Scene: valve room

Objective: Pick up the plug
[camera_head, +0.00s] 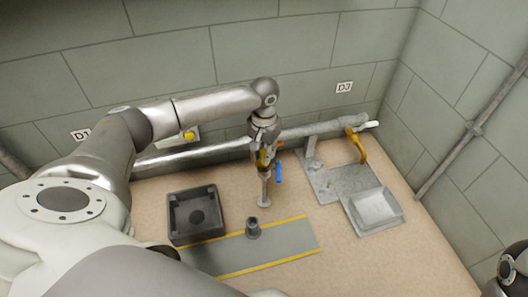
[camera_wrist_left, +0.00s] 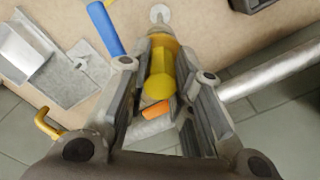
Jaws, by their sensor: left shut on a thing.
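My left gripper (camera_head: 265,152) points down in front of the back wall pipe, above the table. In the left wrist view its fingers (camera_wrist_left: 163,48) are shut on a yellow cylindrical piece (camera_wrist_left: 159,75). A grey stem with a round flat end (camera_head: 264,201) shows below the gripper; whether it belongs to the held piece is unclear. A small dark flanged piece (camera_head: 253,230) stands on a grey mat with yellow edges, apart from the gripper. I cannot tell for sure which piece is the plug. My right gripper is not in view.
A dark square tray (camera_head: 179,213) lies left of the gripper. A metal pipe (camera_head: 205,152) runs along the wall behind. A blue handle (camera_head: 279,172) is close beside the gripper. Right are a grey plate, a yellow lever (camera_head: 358,147) and a pale tray (camera_head: 376,208).

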